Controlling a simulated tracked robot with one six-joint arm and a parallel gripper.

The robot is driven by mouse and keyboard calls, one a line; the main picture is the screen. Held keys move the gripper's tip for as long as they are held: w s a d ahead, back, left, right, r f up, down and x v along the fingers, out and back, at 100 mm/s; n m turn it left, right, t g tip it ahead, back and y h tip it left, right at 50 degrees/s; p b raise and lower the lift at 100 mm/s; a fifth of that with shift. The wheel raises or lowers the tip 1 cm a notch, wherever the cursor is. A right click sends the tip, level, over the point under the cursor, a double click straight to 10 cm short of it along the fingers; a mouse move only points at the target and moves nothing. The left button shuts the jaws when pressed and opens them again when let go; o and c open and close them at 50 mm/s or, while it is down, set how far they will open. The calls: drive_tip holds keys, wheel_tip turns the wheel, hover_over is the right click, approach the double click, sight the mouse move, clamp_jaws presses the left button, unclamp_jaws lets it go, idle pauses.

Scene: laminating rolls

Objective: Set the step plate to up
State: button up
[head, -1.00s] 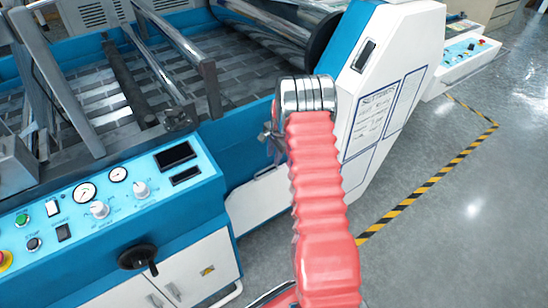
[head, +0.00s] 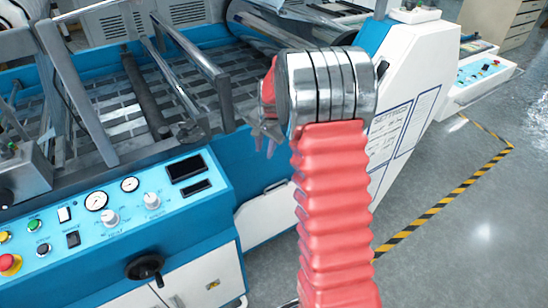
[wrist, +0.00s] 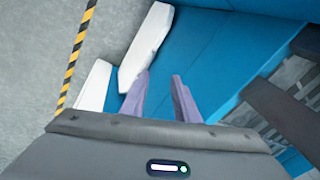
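A white panel (head: 265,218) sits low on the blue side of the machine, right of the control cabinet; it may be the step plate, but I cannot tell for sure. In the wrist view a long white piece (wrist: 147,45) and a second white piece (wrist: 95,88) lie along the blue side, beyond my fingers. My gripper (wrist: 160,95) has its two grey-purple fingers apart with nothing between them. In the head view my gripper (head: 264,137) is partly hidden behind my wrist, in front of the machine's blue side. Contact with the white panel is not visible.
A blue control panel (head: 105,215) with dials and buttons stands at left, with a black handwheel (head: 145,267) below. Metal bars and rollers (head: 190,50) lie behind. A white end housing (head: 415,100) stands at right. The grey floor (head: 450,240) is open beyond black-yellow tape (head: 440,205).

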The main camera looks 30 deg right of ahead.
drive_tip(key=s+a+r+n+t, duration=0.1)
drive_tip(key=s+a+r+n, duration=0.5)
drive_tip(key=s+a+r, duration=0.9)
drive_tip(key=s+a+r+n, duration=0.1)
drive_tip(key=s+a+n, duration=0.2)
drive_tip(key=s, duration=0.6)
drive_tip(key=s+a+r+n+t, duration=0.1)
drive_tip(key=s+a+n, duration=0.2)
drive_tip(key=s, duration=0.6)
drive_tip(key=shift+r+n+t, duration=0.3)
drive_tip(key=shift+r+n, duration=0.05)
drive_tip(key=shift+n, duration=0.05)
